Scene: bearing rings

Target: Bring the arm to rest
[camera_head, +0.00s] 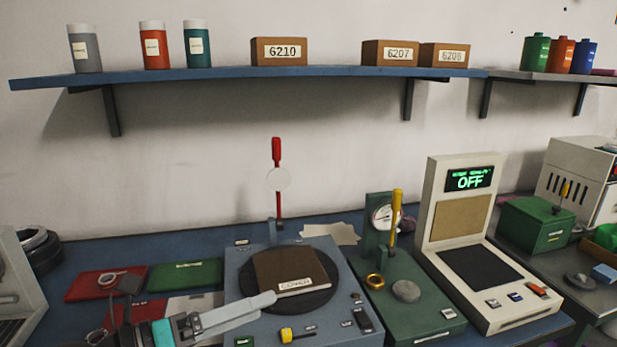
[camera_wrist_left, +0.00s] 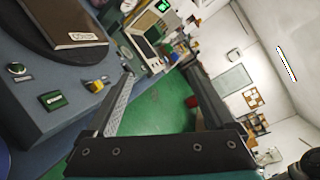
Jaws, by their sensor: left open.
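My left gripper (camera_head: 237,312) comes in from the lower left in the head view. Its fingers are apart and empty, in front of the blue-grey machine (camera_head: 245,270) with the dark round plate (camera_head: 322,300). A brown cover (camera_head: 290,270) labelled "COVER" lies on that plate, clear of the fingers. In the left wrist view the two fingers (camera_wrist_left: 165,85) stand wide apart with nothing between them. The cover (camera_wrist_left: 65,22) shows at the upper left there. My right gripper is not in view.
A green gauge stand (camera_head: 425,312) with a brass ring (camera_head: 375,281) stands right of the machine. Beyond it is a beige tester (camera_head: 462,215) reading "OFF". Red (camera_head: 104,283) and green (camera_head: 185,274) trays lie left. A blue shelf (camera_head: 220,77) holds bottles and boxes above.

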